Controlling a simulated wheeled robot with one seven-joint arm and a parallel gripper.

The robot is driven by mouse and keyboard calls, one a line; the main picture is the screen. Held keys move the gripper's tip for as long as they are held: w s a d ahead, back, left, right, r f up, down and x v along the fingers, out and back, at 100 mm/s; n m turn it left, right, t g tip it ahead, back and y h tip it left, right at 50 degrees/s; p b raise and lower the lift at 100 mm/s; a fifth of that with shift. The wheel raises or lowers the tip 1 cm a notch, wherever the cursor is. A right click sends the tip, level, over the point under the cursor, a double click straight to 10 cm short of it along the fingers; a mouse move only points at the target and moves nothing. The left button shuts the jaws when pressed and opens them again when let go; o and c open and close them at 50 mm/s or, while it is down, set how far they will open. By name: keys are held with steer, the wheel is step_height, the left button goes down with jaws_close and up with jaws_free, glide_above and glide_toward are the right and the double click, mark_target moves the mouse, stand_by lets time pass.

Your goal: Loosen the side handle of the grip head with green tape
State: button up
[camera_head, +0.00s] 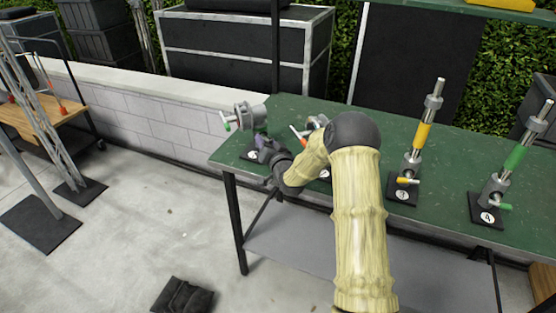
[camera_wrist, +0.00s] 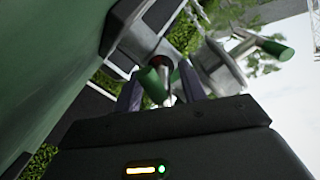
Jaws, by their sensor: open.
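The grip head with green tape (camera_head: 245,116) is a grey metal clamp at the left end of the green table. A green-tipped handle (camera_head: 227,127) sticks out at its lower left. My gripper (camera_head: 263,142) is just below and right of it, with purple fingers. In the wrist view the fingers are apart, and a green-ended handle (camera_wrist: 153,82) shows between or just beyond them, closer to the left finger. I cannot tell whether they touch it. The metal head (camera_wrist: 218,66) and a second green handle (camera_wrist: 276,48) show to the right.
A grip head with an orange-red handle (camera_head: 297,132) is right of my gripper, partly hidden by my arm. Stands with yellow tape (camera_head: 422,135) and green tape (camera_head: 515,157) are farther right on the green table (camera_head: 300,106). Open floor (camera_head: 140,200) lies left.

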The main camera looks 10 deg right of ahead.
steer(key=s+d+b, duration=0.1)
steer(key=s+d, duration=0.1)
steer(key=s, duration=1.4)
steer(key=shift+s+d+b, duration=0.25)
steer(key=shift+d+b, duration=0.05)
steer(key=shift+b, duration=0.1)
steer(key=s+a+f+n+g+h, duration=0.1)
steer(key=s+a+n+g+h, duration=0.2)
steer(key=s+g, duration=1.65)
steer(key=s+r+n+t+p, duration=0.1)
steer(key=s+r+t+p, duration=0.3)
steer(key=r+p, duration=1.1)
steer(key=shift+s+d, duration=0.3)
steer(key=shift+s, duration=0.15)
